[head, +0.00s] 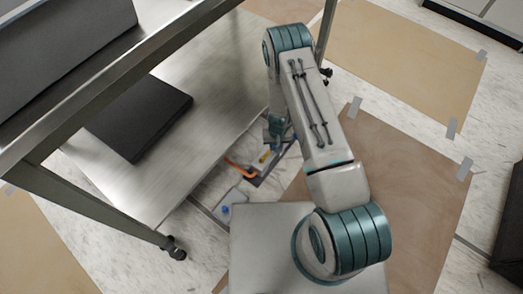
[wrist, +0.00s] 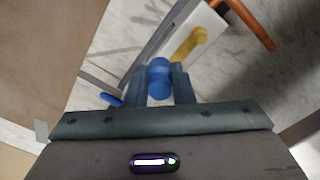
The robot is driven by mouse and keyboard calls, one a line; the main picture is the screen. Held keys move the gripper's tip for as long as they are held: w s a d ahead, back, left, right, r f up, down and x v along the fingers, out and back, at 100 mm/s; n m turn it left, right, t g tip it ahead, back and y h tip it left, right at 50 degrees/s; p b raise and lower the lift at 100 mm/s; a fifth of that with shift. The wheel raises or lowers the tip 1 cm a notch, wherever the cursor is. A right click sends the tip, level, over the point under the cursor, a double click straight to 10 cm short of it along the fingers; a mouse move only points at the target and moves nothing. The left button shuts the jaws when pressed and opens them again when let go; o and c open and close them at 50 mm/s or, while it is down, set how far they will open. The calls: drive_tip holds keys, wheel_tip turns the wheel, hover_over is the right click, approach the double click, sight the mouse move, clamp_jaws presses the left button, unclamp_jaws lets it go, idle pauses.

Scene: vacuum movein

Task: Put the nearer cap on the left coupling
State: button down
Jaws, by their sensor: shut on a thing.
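My gripper (wrist: 160,85) is shut on a blue cap (wrist: 159,76), a short round piece between the two fingers in the wrist view. In the head view my gripper (head: 275,140) is low, by the edge of the metal shelf, and the held cap cannot be made out there. A second blue piece (head: 225,209) lies lower left, near the floor; a blue piece (wrist: 111,99) also shows left of the fingers in the wrist view. A yellow part (wrist: 190,45) sits on a pale block beyond the fingertips. I cannot tell which part is the left coupling.
An orange bent tube (head: 240,168) lies beside the gripper; it also shows in the wrist view (wrist: 252,24). A metal cart's lower shelf (head: 215,105) holds a dark flat box (head: 140,115). The cart's leg and caster (head: 174,248) stand at lower left. Taped brown sheets (head: 410,60) cover the floor.

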sight(262, 159)
drive_tip(key=a+n, duration=0.1)
drive_tip(key=a, duration=0.1)
drive_tip(key=s+a+n, duration=0.1)
drive_tip(key=a, duration=0.1)
drive_tip(key=a+n+b, duration=0.1)
drive_tip(key=a, duration=0.1)
drive_tip(key=shift+s+r+n, duration=0.15)
drive_tip(key=shift+s+n, duration=0.15)
drive_tip(key=shift+f+b, duration=1.35)
drive_tip(key=shift+f, duration=0.6)
drive_tip(key=shift+f+b, duration=0.3)
drive_tip(key=shift+b, duration=0.1)
drive_tip(key=shift+f+b, duration=0.45)
drive_tip(key=shift+f, duration=0.05)
drive_tip(key=shift+f, duration=0.2)
drive_tip(key=shift+f+b, duration=0.3)
drive_tip(key=shift+b, duration=0.15)
drive_tip(key=shift+f+b, duration=0.45)
drive_tip(key=shift+b, duration=0.2)
idle(2.6)
drive_tip(key=c, duration=1.2)
unclamp_jaws()
